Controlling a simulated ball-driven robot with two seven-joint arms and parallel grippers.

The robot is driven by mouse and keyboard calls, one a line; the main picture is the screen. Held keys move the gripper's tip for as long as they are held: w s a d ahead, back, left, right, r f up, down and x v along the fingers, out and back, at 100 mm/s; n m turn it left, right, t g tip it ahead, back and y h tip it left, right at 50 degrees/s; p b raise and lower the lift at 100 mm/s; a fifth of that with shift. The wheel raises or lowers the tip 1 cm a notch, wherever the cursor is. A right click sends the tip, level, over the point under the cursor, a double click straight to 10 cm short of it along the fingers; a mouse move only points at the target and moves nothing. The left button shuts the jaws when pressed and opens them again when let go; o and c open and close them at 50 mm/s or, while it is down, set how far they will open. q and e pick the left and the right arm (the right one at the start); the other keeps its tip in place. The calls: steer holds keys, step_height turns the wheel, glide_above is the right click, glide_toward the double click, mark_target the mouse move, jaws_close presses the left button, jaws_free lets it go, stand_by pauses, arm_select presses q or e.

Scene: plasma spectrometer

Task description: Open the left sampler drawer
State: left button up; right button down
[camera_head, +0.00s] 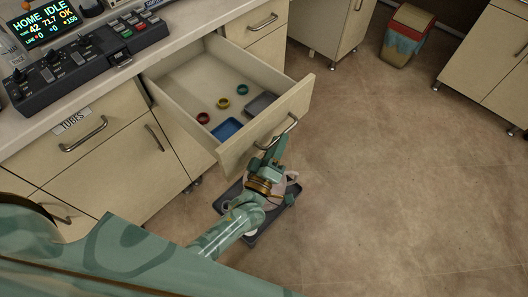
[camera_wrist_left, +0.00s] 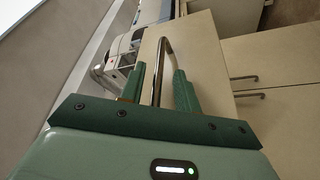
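The sampler drawer (camera_head: 298,100) stands pulled well out of the cabinet below the worktop in the head view. Its metal bar handle (camera_head: 291,128) is on the front face. My left gripper (camera_head: 270,152) is at this handle, outside the drawer front. In the left wrist view, the handle (camera_wrist_left: 164,48) runs between the two green fingers of my left gripper (camera_wrist_left: 160,84). A gap shows between the bar and each finger, so the gripper is open around the handle. My right gripper is not in view.
A control console (camera_head: 90,55) sits on the worktop. A bin (camera_head: 404,38) stands farther back. The floor to the right is clear.

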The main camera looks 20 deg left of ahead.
arm_select(q)
steer(key=p+v, duration=0.1)
steer(key=v, duration=1.4)
steer(key=shift+a, duration=0.1)
